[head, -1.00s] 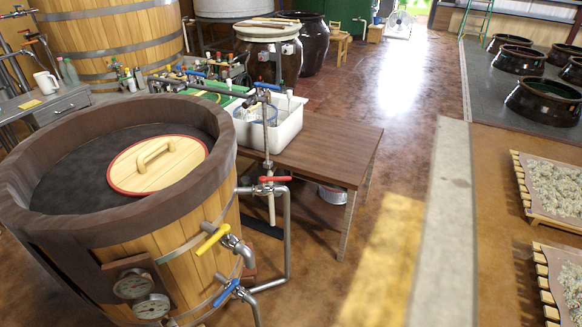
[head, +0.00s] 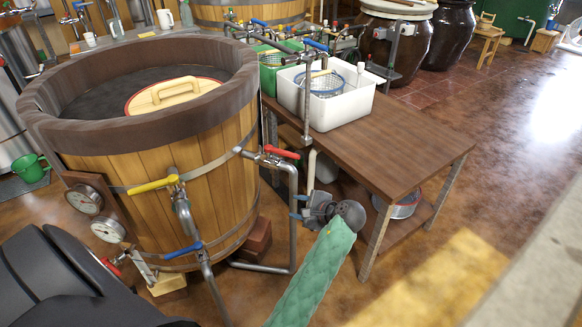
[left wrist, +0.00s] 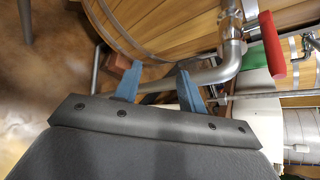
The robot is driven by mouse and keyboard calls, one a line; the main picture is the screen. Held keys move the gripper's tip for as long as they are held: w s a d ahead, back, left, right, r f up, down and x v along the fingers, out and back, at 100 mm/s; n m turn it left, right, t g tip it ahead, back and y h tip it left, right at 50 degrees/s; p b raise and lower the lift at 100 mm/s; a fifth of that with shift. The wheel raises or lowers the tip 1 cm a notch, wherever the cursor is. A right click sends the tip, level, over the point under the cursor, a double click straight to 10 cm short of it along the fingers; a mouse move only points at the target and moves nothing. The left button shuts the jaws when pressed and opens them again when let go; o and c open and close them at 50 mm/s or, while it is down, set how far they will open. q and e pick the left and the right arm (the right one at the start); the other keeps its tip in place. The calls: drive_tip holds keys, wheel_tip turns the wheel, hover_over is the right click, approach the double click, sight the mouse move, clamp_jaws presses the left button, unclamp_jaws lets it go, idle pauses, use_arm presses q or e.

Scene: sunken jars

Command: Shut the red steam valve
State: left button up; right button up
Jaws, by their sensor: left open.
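The red valve handle (head: 282,152) sits on a grey pipe (head: 293,215) at the right side of the wooden vat (head: 215,165). It looks roughly in line with the short horizontal stretch of pipe. My left gripper (head: 297,206) is open and empty, below the red handle and just right of the downward pipe, its blue fingers toward the vat. In the left wrist view the open fingers (left wrist: 157,84) point at the vat's lower side and a pipe. A red handle (left wrist: 272,45) stands there to their upper right, apart from them. My right gripper is not in view.
A yellow handle (head: 153,185) and a blue handle (head: 183,249) are on other vat pipes. Another small red handle (head: 115,258) shows low at left. A wooden table (head: 385,140) with a white tub (head: 340,105) stands right of the vat. Floor is clear at right.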

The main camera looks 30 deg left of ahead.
use_arm(q)
drive_tip(key=w+a+r+m+g+y+b, duration=0.1)
drive_tip(key=w+r+y+b, duration=0.15)
drive_tip(key=w, duration=0.25)
drive_tip(key=m+g+y+b, duration=0.2)
drive_tip(key=g+y+b, duration=0.1)
drive_tip(key=b, duration=0.1)
approach(290, 155)
drive_tip(key=a, duration=0.3)
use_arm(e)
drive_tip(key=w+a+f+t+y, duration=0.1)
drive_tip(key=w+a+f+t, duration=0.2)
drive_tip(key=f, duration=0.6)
use_arm(q)
drive_tip(key=shift+s+a+f, duration=0.1)
drive_tip(key=shift+a+f, duration=0.1)
drive_tip(key=shift+a, duration=1.65)
drive_tip(key=shift+s+a+f, duration=0.1)
drive_tip(key=shift+a+f, duration=0.1)
drive_tip(key=shift+a, duration=1.6)
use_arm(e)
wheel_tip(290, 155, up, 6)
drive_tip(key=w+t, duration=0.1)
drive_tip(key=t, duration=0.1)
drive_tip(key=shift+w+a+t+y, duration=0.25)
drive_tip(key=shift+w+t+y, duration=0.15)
use_arm(q)
clamp_jaws()
